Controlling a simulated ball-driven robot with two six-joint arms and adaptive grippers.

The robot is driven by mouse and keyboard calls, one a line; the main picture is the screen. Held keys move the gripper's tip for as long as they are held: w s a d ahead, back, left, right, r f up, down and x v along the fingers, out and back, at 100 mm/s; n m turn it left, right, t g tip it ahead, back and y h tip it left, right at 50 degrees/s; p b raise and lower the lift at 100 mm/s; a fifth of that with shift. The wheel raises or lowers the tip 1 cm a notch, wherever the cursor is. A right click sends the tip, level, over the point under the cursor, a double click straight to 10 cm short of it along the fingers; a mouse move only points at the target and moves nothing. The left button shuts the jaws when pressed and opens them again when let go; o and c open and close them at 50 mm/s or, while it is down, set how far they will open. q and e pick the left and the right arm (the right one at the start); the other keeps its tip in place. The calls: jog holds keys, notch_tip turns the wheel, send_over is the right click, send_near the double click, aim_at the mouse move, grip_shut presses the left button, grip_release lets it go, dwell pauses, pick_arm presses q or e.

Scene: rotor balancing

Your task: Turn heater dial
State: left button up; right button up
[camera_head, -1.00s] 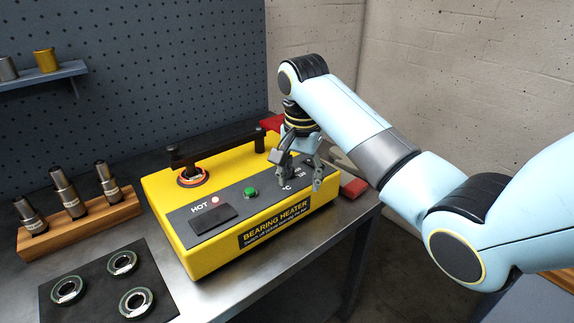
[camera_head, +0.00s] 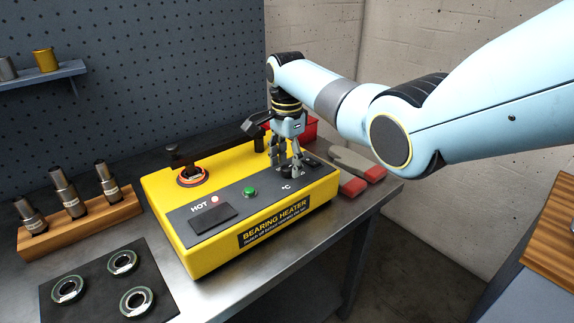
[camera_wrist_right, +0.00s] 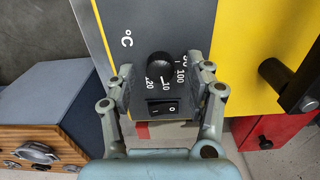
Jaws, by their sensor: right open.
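The yellow bearing heater (camera_head: 190,243) stands on the metal bench. Its black heater dial (camera_wrist_right: 160,66) is a round knob with printed numbers around it, on the dark panel near the °C mark. In the head view the dial (camera_head: 291,173) is partly covered by my right gripper (camera_head: 287,166), which points down over it. In the wrist view the open fingers of my right gripper (camera_wrist_right: 165,76) stand on both sides of the dial, with gaps visible. I cannot tell whether a finger touches it. My left gripper is not in view.
A rocker switch (camera_wrist_right: 162,108) sits close to the dial. A green button (camera_head: 250,192), a red HOT lamp (camera_head: 214,200) and a dark crossbar (camera_head: 212,149) are on the heater. Several bearings lie on a black mat (camera_head: 98,290). Red-ended tools (camera_head: 352,187) lie at right.

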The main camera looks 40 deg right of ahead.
jog(key=shift+f, duration=0.6)
grip_shut()
